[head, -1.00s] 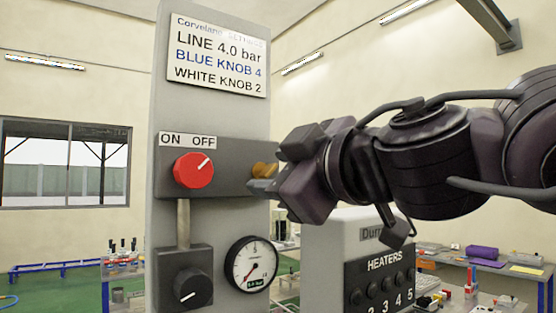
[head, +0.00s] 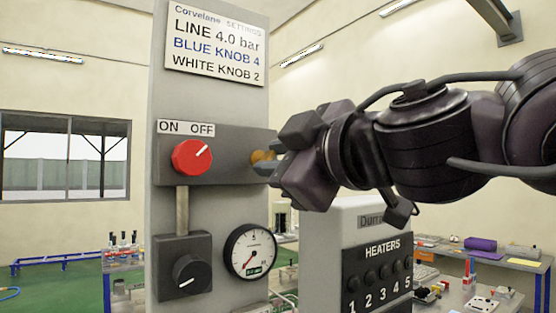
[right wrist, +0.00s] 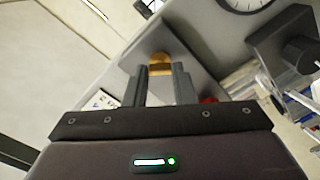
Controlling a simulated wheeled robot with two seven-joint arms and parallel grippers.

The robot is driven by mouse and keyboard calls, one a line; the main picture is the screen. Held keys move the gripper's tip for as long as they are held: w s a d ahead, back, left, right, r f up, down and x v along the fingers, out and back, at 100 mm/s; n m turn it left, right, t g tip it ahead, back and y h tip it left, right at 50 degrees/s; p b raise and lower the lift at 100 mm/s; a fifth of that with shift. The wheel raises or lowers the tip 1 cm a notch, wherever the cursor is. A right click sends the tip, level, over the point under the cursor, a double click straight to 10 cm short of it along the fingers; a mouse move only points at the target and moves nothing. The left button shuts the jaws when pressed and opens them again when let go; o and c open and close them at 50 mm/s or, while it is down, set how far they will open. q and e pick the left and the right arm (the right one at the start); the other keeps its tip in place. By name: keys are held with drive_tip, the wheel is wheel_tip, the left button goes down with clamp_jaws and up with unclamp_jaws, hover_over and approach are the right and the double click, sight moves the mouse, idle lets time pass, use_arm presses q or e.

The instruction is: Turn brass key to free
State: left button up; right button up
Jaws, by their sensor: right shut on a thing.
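The brass key (head: 259,157) sticks out at the right end of the dark grey valve block on the panel. It also shows in the right wrist view (right wrist: 160,62), between the tips of my two fingers. My right gripper (head: 268,163) comes in from the right and is shut on the brass key; in the wrist view its fingertips (right wrist: 160,75) are at the key's sides. A red knob (head: 192,157) sits on the same block under an ON OFF label (head: 186,128), its white mark pointing up and right, toward OFF. My left gripper is not in view.
A black knob (head: 187,276) and a pressure gauge (head: 250,251) sit lower on the panel. A settings sign (head: 216,42) is above. A HEATERS box (head: 380,250) stands right of the panel, below my right arm. Benches with small items are behind.

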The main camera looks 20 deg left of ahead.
drive_tip(key=n+b, duration=0.1)
drive_tip(key=n, duration=0.7)
drive_tip(key=n+b, duration=0.1)
drive_tip(key=n, duration=0.7)
drive_tip(key=shift+f+n, duration=0.2)
drive_tip(key=shift+n, duration=0.1)
idle(0.4)
drive_tip(key=o, duration=1)
